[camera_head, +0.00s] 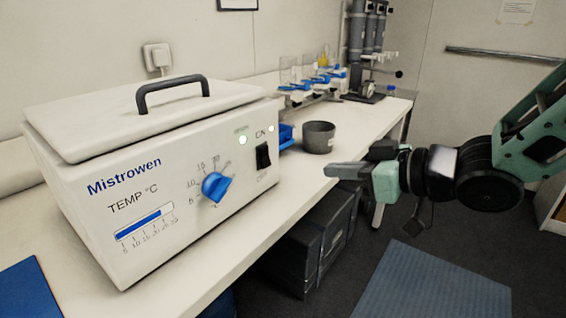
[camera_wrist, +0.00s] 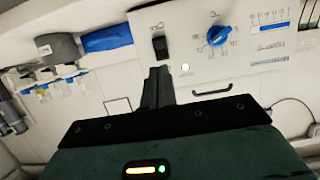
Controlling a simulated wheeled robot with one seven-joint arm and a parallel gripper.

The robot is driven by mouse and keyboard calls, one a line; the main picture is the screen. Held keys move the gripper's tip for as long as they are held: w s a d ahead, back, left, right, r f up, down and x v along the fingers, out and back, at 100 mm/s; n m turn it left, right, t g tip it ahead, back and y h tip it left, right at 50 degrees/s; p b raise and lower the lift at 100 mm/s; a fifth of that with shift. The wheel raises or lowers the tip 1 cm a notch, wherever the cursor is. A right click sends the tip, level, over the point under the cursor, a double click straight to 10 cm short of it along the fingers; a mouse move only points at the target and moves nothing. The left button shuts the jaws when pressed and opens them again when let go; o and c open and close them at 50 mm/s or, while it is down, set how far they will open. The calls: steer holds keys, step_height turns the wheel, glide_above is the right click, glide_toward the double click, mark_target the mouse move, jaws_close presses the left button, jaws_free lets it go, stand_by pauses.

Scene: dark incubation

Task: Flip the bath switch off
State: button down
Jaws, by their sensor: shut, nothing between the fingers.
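The bath (camera_head: 150,180) is a white box labelled Mistrowen, standing on the bench with its lid closed. Its black rocker switch (camera_head: 263,157) is on the right of the front panel, under an "ON" mark. A light above the switch glows. The switch also shows in the wrist view (camera_wrist: 160,47), and the bath's panel (camera_wrist: 190,20) appears upside down there. My gripper (camera_head: 335,170) is shut and empty, to the right of the switch and apart from it, pointing left toward the panel. In the wrist view its fingers (camera_wrist: 157,75) are together just below the switch.
A blue dial (camera_head: 215,186) sits left of the switch. A grey cup (camera_head: 318,137) and a blue tray (camera_head: 286,135) stand right of the bath. Glassware (camera_head: 308,70) is farther back on the bench (camera_head: 215,262). Dark cases (camera_head: 315,240) stand below. Air before the panel is clear.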

steer(key=shift+a+r, duration=0.1)
steer(key=p, duration=0.6)
glide_toward(261, 171)
steer(key=x, duration=0.4)
steer(key=shift+w+a+r, duration=0.2)
steer(key=shift+a+r, duration=0.05)
steer(key=shift+a, duration=0.1)
steer(key=shift+f, duration=0.1)
steer(key=shift+w+a+f+b, duration=0.2)
steer(key=shift+f+b, duration=0.25)
steer(key=shift+b, duration=0.8)
steer(key=shift+r+t+y+p, duration=0.3)
steer(key=shift+r, duration=0.05)
